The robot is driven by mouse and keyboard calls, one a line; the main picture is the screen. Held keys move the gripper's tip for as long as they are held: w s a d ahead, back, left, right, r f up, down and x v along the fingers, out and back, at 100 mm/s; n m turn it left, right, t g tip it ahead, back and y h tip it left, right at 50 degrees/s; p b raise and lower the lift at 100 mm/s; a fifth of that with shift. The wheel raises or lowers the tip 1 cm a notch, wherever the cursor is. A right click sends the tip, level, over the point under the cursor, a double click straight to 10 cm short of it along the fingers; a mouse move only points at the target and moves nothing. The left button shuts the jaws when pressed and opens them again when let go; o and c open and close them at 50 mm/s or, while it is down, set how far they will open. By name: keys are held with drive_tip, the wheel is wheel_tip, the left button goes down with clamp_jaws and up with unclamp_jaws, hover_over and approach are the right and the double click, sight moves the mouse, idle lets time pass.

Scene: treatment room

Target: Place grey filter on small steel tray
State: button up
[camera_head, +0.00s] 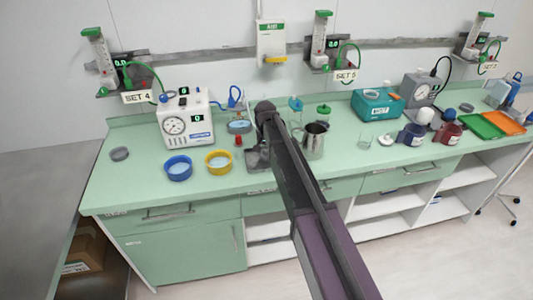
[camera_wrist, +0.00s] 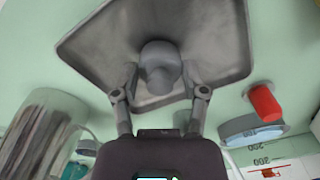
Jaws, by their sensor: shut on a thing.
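The grey filter (camera_wrist: 160,58), a rounded knob shape, is between the two fingers of my gripper (camera_wrist: 159,76) in the wrist view. My gripper is shut on it. The small steel tray (camera_wrist: 215,30) lies below and behind the filter in the wrist view, with the filter over its inner area. Whether the filter touches the tray I cannot tell. In the head view the tray (camera_head: 254,160) shows partly on the green counter, and my arm hides the rest of it, the fingers and the filter.
A red cylinder (camera_wrist: 264,102) stands right beside the tray. A steel jug (camera_head: 314,140) is close on its other side. A yellow bowl (camera_head: 219,162) and a blue bowl (camera_head: 178,168) stand left of the tray. The counter's left end is mostly clear around a grey dish (camera_head: 119,153).

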sight(265, 150)
drive_tip(key=shift+f, duration=0.15)
drive_tip(key=o, duration=0.9)
drive_tip(key=shift+o, duration=0.2)
wheel_tip(265, 150, up, 12)
drive_tip(key=p, duration=1.2)
drive_tip(key=shift+r, duration=0.2)
drive_tip(key=s+d+n, duration=0.2)
drive_tip(key=s+d, duration=2.1)
drive_tip(key=s, duration=0.3)
drive_tip(key=shift+d, duration=0.2)
